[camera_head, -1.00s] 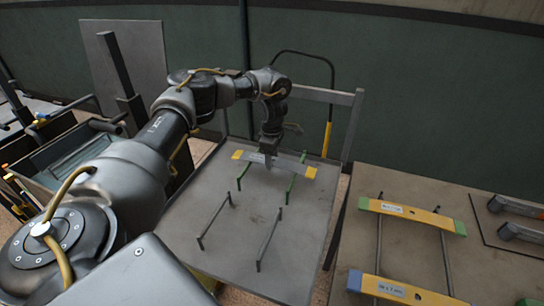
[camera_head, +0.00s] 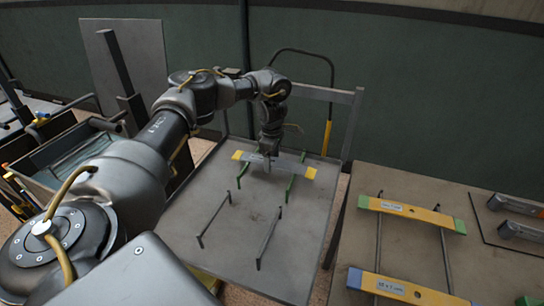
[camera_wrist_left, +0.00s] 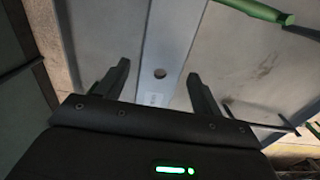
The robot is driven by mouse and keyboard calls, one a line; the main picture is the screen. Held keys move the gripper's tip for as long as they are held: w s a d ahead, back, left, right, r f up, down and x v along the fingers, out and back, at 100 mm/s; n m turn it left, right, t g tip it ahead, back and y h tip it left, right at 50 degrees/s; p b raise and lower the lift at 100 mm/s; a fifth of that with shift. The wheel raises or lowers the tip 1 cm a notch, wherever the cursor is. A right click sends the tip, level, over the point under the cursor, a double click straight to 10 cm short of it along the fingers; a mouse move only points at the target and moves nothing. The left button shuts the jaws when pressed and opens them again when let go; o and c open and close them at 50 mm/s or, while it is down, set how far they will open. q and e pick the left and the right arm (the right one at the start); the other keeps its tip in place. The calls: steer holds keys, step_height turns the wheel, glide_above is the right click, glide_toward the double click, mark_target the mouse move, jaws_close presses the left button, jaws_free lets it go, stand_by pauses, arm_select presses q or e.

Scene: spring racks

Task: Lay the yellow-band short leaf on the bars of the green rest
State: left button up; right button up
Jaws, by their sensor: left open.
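The yellow-band short leaf (camera_head: 286,166) is a grey strip with yellow ends. In the head view it lies across the two green bars of the green rest (camera_head: 291,184), near the far side of the grey table. My left gripper (camera_head: 267,163) is at the middle of the leaf, pointing down. In the left wrist view the open fingers (camera_wrist_left: 158,70) stand on either side of the leaf (camera_wrist_left: 170,40), with gaps between them and its edges. One green bar (camera_wrist_left: 255,10) shows at the top right there. My right gripper is not in view.
A second pair of dark bars (camera_head: 268,240) stands empty on the near part of the grey table (camera_head: 235,255). A table on the right holds longer yellow leaves (camera_head: 412,212) on a rack. A bent dark rail with a yellow sleeve (camera_head: 327,138) rises behind the leaf.

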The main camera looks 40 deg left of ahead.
mark_target(272, 161)
arm_select(q)
step_height(272, 161, up, 13)
stand_by(0.4)
stand_by(0.4)
